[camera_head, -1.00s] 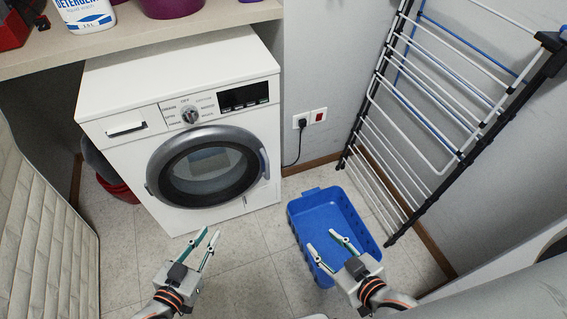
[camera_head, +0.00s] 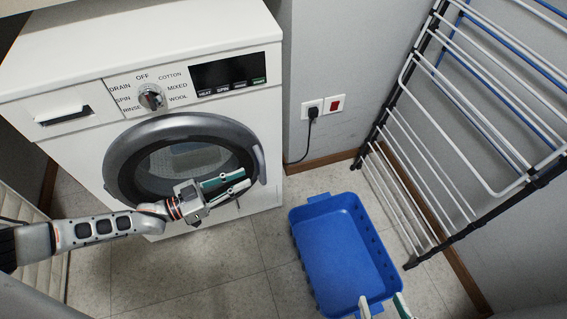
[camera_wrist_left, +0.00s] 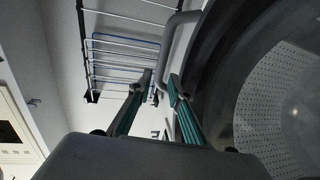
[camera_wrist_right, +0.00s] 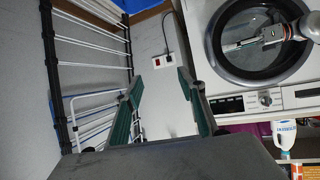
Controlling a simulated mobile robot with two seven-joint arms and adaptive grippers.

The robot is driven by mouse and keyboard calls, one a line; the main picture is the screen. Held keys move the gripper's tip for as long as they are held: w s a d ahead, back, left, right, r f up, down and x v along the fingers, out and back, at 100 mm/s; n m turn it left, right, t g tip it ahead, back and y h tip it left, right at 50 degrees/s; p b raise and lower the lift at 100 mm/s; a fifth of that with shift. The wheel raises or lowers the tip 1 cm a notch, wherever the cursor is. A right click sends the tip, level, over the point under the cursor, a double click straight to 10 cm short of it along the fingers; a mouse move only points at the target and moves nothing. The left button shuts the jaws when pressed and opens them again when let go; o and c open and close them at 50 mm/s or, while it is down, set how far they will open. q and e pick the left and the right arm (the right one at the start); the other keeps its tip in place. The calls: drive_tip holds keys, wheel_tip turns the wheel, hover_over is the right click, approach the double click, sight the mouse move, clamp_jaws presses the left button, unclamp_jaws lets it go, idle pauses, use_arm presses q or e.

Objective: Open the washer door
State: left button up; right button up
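The white washer (camera_head: 60,60) stands at the left in the head view. Its round grey-rimmed door (camera_head: 130,140) looks closed. The curved grey door handle (camera_head: 261,165) is on the door's right side; it also shows in the left wrist view (camera_wrist_left: 168,35). My left gripper (camera_head: 248,178) reaches across the door's lower right, its fingertips close to the handle. Its fingers are apart, and the handle's end shows near the gap between the tips (camera_wrist_left: 160,80); I cannot tell whether they touch. My right gripper (camera_head: 382,304) is open and empty at the bottom edge, over the basket's near side.
A blue basket (camera_head: 296,240) lies on the floor right of the washer. A drying rack (camera_head: 440,150) leans at the right wall. A plug and socket (camera_head: 313,108) are on the wall. Tiled floor (camera_head: 225,285) is clear before the washer.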

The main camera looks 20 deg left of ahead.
sight(262, 168)
use_arm(q)
drive_tip(key=b+x, duration=0.1)
drive_tip(key=x, duration=0.6)
drive_tip(key=shift+w+d, duration=0.25)
drive_tip(key=shift+w, duration=0.1)
clamp_jaws()
